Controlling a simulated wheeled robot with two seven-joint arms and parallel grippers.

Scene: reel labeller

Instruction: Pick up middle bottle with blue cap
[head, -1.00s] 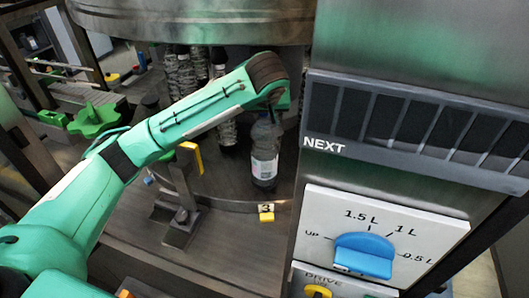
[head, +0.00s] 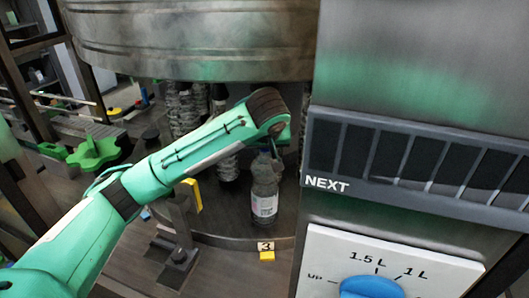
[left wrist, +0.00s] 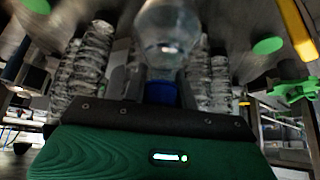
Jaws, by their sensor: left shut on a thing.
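A clear bottle (head: 264,188) with a white label stands upright on the round machine platform, behind the marker numbered 3. My left gripper (head: 272,142) is at the top of this bottle, with the arm reaching in from the left. It is shut on the bottle's top end; its fingers are mostly hidden in the head view. In the left wrist view the bottle's clear body (left wrist: 168,30) is straight ahead, with the blue cap (left wrist: 161,92) right at the gripper's dark front edge. My right gripper is not in view.
A large metal drum (head: 190,40) hangs above. The control panel (head: 420,165) with a blue knob (head: 370,287) closes off the right. A yellow-topped bracket (head: 193,194) stands at the left front.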

